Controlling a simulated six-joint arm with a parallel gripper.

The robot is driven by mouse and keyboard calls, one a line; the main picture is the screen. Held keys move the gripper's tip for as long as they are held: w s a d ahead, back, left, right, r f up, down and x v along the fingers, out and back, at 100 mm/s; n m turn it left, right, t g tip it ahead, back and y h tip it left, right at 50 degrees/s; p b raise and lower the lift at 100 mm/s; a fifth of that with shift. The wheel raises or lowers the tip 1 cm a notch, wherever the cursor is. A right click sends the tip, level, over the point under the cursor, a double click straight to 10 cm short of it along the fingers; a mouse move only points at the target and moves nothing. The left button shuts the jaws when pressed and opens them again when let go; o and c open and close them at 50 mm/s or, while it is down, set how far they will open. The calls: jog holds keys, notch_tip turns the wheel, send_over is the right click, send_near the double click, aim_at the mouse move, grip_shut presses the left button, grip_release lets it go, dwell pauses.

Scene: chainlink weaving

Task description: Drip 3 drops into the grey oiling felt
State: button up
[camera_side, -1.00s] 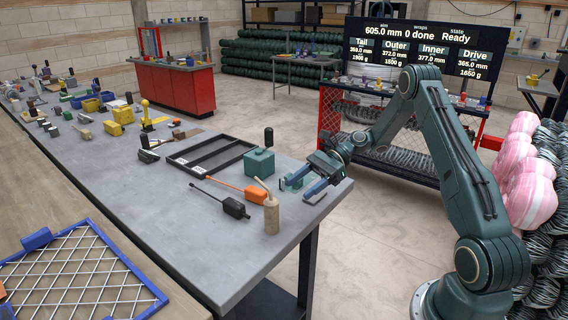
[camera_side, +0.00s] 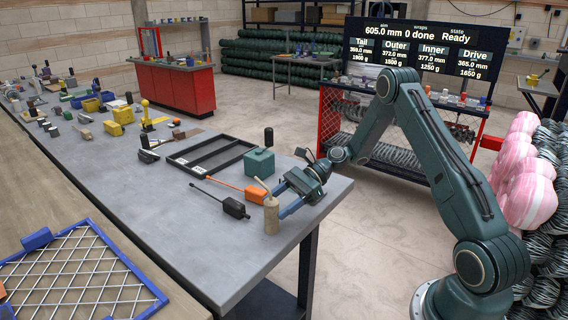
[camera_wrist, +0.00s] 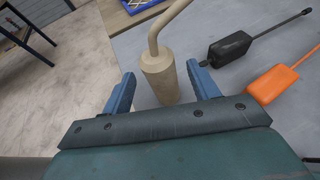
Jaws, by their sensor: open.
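A tan bottle (camera_side: 271,217) with a thin bent spout stands upright near the front edge of the grey bench. It also shows in the wrist view (camera_wrist: 160,82). My gripper (camera_side: 279,199) is open, low over the bench, with its two blue fingers (camera_wrist: 161,75) on either side of the bottle. In the wrist view a gap shows between each finger and the bottle body. The spout leans up past the fingers. I cannot make out the grey oiling felt for certain in either view.
A black-bodied tool (camera_side: 235,208) and an orange-bodied tool (camera_side: 255,193) lie beside the bottle. A teal block (camera_side: 259,162) and a black frame tray (camera_side: 184,164) are farther back. A blue mesh panel (camera_side: 75,275) lies at the left front. The bench front is clear.

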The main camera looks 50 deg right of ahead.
aim_at(265, 213)
jog(key=shift+x, duration=2.3)
jog(key=c, duration=1.2)
jog(key=shift+o, duration=0.2)
jog(key=shift+r, duration=0.15)
notch_tip(265, 213, up, 20)
jog(key=shift+f, duration=0.1)
jog(key=shift+w, duration=0.1)
